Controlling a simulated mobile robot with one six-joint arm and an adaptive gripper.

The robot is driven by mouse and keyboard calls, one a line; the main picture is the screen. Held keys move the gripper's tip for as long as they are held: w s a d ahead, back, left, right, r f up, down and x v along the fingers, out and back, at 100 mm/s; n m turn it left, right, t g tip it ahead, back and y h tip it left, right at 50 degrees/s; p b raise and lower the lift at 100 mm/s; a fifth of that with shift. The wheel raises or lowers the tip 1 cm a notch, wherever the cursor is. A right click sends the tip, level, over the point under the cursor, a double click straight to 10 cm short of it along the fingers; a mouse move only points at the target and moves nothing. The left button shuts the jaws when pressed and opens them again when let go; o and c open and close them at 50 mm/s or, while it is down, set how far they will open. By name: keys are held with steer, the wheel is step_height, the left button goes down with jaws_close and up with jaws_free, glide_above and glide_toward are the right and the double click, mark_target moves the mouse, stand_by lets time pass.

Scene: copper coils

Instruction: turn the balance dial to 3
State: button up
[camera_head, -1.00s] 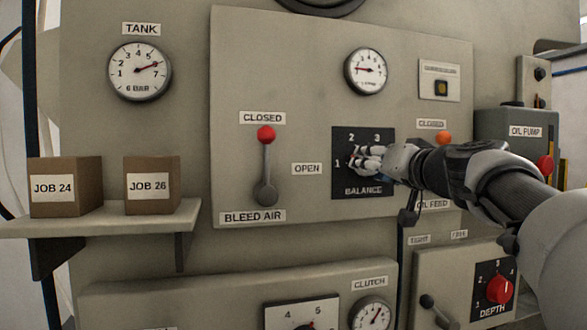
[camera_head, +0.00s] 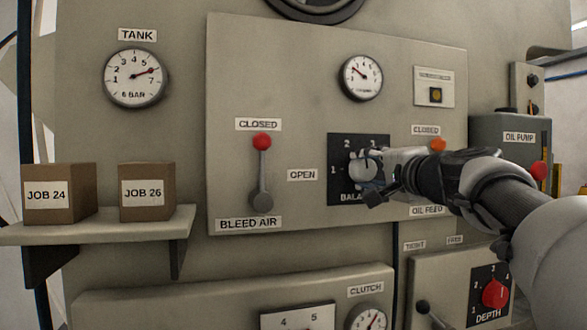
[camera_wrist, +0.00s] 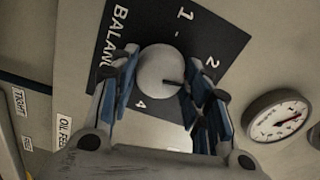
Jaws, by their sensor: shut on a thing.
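The balance dial is a round grey knob (camera_wrist: 158,70) on a black plate (camera_head: 340,145) marked BALANCE. In the wrist view, my gripper (camera_wrist: 162,82) has its blue-padded fingers on both sides of the knob, shut on it. The knob's dark mark points right and slightly down, between the 2 and the covered spot where 3 would be. The 1, 2 and 4 show there; the 3 is hidden. In the head view, my gripper (camera_head: 362,170) covers most of the knob.
A small gauge (camera_head: 361,78) sits above the dial. The red-knobbed bleed air lever (camera_head: 262,170) stands left. An orange knob (camera_head: 438,145) is close behind my wrist. A red depth dial (camera_head: 495,293) lies lower right. Boxes (camera_head: 148,192) sit on the left shelf.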

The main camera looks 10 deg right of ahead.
steer(key=m+p, duration=0.1)
steer(key=m, duration=0.3)
steer(key=shift+r+m, duration=0.15)
steer(key=shift+m, duration=0.15)
steer(key=shift+m+p, duration=0.6)
steer(key=shift+m, duration=1)
steer(key=o, duration=1.1)
steer(key=shift+f, duration=0.2)
